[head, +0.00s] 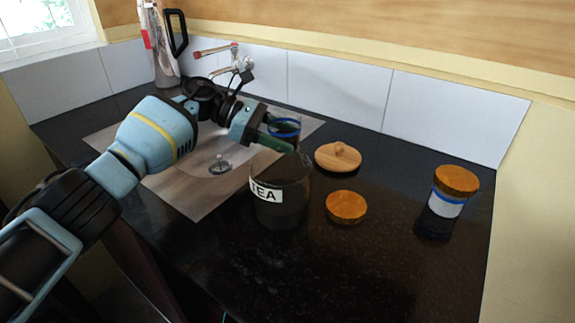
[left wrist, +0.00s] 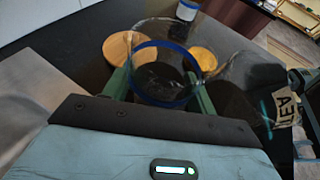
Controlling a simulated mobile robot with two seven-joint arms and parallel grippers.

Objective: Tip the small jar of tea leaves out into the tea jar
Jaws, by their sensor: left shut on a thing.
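The small jar (head: 286,127) is clear with a blue rim and some dark matter inside. My left gripper (head: 277,143) is shut on it and holds it beside and just above the back of the tea jar (head: 281,205). The tea jar is an open dark glass jar with a white TEA label. In the left wrist view the small jar (left wrist: 163,80) sits between the two green fingers (left wrist: 162,92), and the tea jar (left wrist: 240,88) is close by on the right. How much is in the tea jar is hard to tell. My right gripper does not show.
A knobbed wooden lid (head: 338,157) and a plain wooden lid (head: 346,207) lie right of the tea jar. A lidded jar with a blue band (head: 446,202) stands farther right. The front counter is clear.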

